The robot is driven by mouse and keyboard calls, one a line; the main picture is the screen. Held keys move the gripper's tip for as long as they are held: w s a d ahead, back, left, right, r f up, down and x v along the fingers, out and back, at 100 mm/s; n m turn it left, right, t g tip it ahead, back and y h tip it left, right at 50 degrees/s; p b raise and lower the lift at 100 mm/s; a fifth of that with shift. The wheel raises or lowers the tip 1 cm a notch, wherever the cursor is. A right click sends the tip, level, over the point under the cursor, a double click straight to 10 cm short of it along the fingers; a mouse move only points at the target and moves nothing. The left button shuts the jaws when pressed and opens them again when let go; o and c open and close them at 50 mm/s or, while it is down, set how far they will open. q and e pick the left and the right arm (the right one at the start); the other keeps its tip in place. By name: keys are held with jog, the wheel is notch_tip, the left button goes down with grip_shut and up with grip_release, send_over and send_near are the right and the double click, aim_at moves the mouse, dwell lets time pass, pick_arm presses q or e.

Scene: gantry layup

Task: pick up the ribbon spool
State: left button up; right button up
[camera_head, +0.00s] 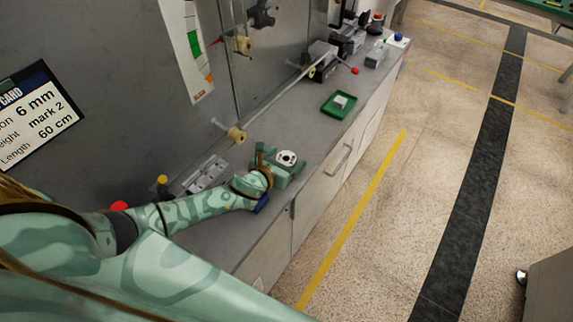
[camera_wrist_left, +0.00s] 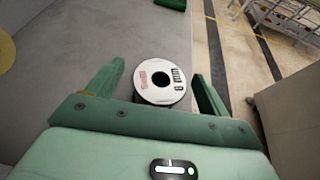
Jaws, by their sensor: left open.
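The ribbon spool (camera_head: 287,157) is a white disc with a dark centre hole, standing on the grey bench top. In the left wrist view the spool (camera_wrist_left: 160,82) shows a "6 mm" marking on its face. My left gripper (camera_head: 284,165) is open, with its green fingers on either side of the spool. My right gripper is not in view.
A green tray (camera_head: 328,112) holding a small white block stands farther along the bench. A grey fixture (camera_head: 205,174) and a yellow roller (camera_head: 236,134) are along the wall side. The bench's front edge is close to the gripper's right.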

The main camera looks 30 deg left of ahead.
pick_arm(q)
jog(key=shift+w+f, duration=0.15)
jog(key=shift+w, duration=0.1)
jog(key=c, duration=1.2)
